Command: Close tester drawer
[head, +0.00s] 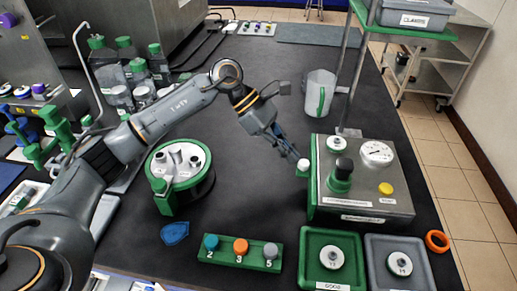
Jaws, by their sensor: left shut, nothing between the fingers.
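The tester (395,200) is a steel and green box at the right of the head view, with a dial gauge, a black knob on a green base and a yellow button on top. A small green part with a white round knob (303,166) juts from its left side; it looks like the drawer end, but I cannot tell how far the drawer is out. My left gripper (292,154) is shut and empty, its fingertips just left of and behind that white knob. I cannot tell whether they touch. My right gripper is not in view.
A green round holder (182,180) stands left of centre. A green rack (241,252) with numbered caps, a green tray (332,236) and a grey tray (400,245) line the front. A clear jug (319,95) stands behind the tester. The black bench middle is clear.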

